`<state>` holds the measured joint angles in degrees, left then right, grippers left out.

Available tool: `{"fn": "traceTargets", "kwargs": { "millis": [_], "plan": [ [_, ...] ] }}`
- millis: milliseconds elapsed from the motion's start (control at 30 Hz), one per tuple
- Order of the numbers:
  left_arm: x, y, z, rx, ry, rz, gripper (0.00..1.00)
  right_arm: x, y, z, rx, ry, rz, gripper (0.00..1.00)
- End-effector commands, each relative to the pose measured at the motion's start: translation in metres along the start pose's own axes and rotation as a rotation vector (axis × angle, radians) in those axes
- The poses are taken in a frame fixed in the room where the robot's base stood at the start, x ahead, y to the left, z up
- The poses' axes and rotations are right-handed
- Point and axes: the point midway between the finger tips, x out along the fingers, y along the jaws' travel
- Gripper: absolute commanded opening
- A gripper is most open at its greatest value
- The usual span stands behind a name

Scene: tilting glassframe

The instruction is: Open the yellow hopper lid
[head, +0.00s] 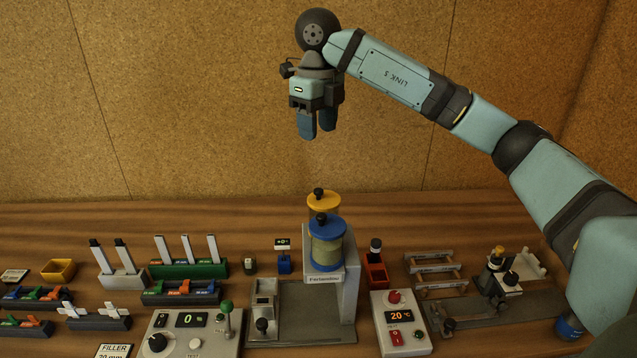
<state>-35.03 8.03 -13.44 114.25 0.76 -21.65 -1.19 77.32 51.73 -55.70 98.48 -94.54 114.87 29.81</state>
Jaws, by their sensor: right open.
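The yellow hopper lid (333,203) is a flat disc with a black knob (319,194). It sits on the rear hopper, behind the blue hopper lid (323,227), which also has a black knob. Both hoppers stand on a grey dispenser stand, and the front one hides most of the rear one. The yellow lid looks closed. My right gripper (317,124) is open and empty, with its blue fingers pointing down. It is high above the lids and apart from them. My left gripper is not in view.
A green rack (190,269) stands left and a red bin (376,271) right of the hoppers. The air above the lids is clear.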

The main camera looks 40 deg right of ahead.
Motion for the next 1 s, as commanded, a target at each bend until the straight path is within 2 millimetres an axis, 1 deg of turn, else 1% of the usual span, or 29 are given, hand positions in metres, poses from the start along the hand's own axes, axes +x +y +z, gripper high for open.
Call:
{"fn": "traceTargets", "kwargs": {
  "millis": [67,167,267,500,600,700,833,1000],
  "plan": [
    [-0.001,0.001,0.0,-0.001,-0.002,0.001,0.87,0.003,-0.002,-0.001,0.006,0.003,-0.009,0.48],
    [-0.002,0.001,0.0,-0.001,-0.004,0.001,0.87,0.015,-0.002,-0.001,0.005,0.005,-0.008,0.48],
    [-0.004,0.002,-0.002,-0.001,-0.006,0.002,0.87,0.033,-0.002,-0.001,0.005,0.006,-0.006,0.48],
    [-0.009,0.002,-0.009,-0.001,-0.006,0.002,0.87,0.085,-0.002,-0.002,0.003,0.006,-0.004,0.48],
    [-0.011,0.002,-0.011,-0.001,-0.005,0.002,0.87,0.104,-0.002,-0.001,0.003,0.005,-0.004,0.48],
    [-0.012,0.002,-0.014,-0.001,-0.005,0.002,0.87,0.118,-0.002,-0.001,0.003,0.004,-0.003,0.48],
    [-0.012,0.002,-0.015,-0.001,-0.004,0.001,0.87,0.131,-0.002,-0.001,0.002,0.002,-0.004,0.48],
    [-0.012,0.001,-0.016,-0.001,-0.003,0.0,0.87,0.137,-0.001,-0.001,0.002,0.002,-0.004,0.48]
  ]
}}
